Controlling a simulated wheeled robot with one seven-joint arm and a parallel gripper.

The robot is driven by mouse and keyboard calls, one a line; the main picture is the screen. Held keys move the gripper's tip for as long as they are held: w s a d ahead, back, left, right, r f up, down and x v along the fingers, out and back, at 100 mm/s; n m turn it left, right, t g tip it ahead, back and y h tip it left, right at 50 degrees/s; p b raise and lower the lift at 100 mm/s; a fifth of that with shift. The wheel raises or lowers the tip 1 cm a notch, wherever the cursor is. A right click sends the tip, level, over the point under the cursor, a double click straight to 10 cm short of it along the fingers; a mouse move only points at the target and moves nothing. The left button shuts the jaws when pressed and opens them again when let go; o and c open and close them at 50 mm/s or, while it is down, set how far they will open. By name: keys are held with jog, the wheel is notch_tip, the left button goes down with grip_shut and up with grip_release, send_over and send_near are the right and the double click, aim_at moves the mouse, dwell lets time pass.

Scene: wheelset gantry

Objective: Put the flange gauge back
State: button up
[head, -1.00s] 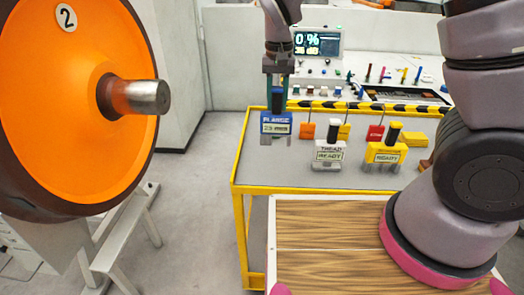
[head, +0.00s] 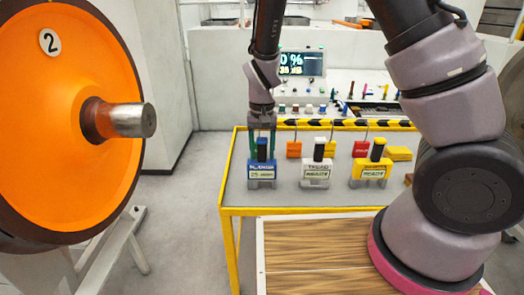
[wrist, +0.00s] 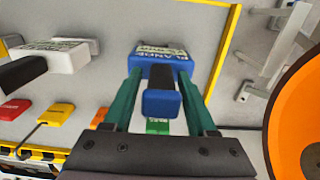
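The blue flange gauge (head: 262,173) stands upright on the grey table top, at the left end of a row of gauges. Its handle is black with a blue cap. My gripper (head: 262,150) is right above it, with its two green fingers on either side of the handle. In the wrist view the gauge (wrist: 157,62) lies beyond the fingertips, and my gripper (wrist: 160,78) shows narrow gaps between the fingers and the handle. The fingers look open around the handle, not pressed on it. The small display lettering is blurred.
A white gauge (head: 317,174) and a yellow gauge (head: 371,172) stand to the right. Orange, yellow and red tags (head: 361,149) lie behind. The yellow-edged table (head: 290,211) has bare space in front. An orange wheel (head: 60,130) with a protruding axle stands at left.

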jog(key=shift+r, duration=0.15)
notch_tip(320, 180, up, 12)
jog(key=d+r+m+t+y, duration=0.1)
jog(key=d+r+y, duration=0.1)
jog(key=d+r, duration=0.65)
jog(key=s+d+r+m+t, duration=0.2)
jog(key=s+d+r+t, duration=0.4)
jog(key=s+d+r, duration=0.6)
jog(key=shift+d+r+m, duration=0.4)
jog(key=shift+d+r, duration=0.1)
jog(key=shift+d, duration=0.65)
